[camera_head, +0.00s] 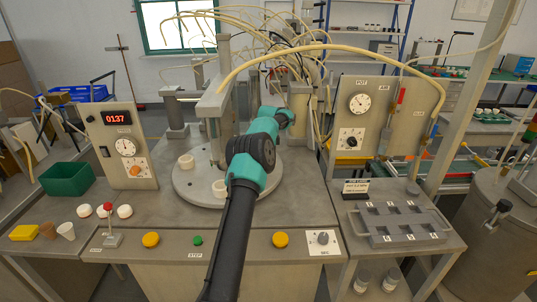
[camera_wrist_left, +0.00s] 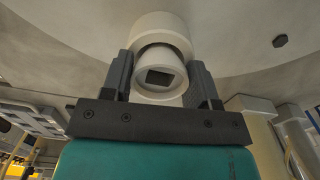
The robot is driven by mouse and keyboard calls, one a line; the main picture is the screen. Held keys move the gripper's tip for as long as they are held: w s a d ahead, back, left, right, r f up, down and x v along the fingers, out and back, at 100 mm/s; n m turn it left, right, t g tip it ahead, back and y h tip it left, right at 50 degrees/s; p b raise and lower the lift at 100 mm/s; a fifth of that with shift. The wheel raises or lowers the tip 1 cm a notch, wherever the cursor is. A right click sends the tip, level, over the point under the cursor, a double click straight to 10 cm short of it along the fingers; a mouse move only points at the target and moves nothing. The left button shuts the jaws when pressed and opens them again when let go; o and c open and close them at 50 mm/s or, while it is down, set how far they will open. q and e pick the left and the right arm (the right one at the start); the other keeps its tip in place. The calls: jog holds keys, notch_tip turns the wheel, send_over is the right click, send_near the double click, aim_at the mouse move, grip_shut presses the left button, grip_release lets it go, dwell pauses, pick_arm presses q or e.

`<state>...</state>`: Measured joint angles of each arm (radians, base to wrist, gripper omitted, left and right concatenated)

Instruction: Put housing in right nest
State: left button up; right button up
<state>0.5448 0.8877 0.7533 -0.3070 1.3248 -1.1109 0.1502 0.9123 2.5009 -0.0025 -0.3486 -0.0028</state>
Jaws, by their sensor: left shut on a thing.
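My left gripper (camera_wrist_left: 160,62) is shut on a white round housing (camera_wrist_left: 161,75) with a dark square opening facing the camera. A dark finger lies on each side of it. A wider white ring (camera_wrist_left: 160,25) sits directly beyond the housing; I cannot tell whether they touch. In the head view my left arm reaches over the round turntable (camera_head: 183,183), and its wrist hides the fingers and housing. I cannot tell which nest is the right one. My right gripper is not in view.
A green bin (camera_head: 67,178) and several white round pieces (camera_head: 104,210) are at the left. Metal posts (camera_head: 225,75) rise behind the turntable. Control boxes (camera_head: 125,145) flank it. A grey slotted tray (camera_head: 401,223) lies at the right.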

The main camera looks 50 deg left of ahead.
pick_arm(q)
jog(key=shift+f, duration=0.35)
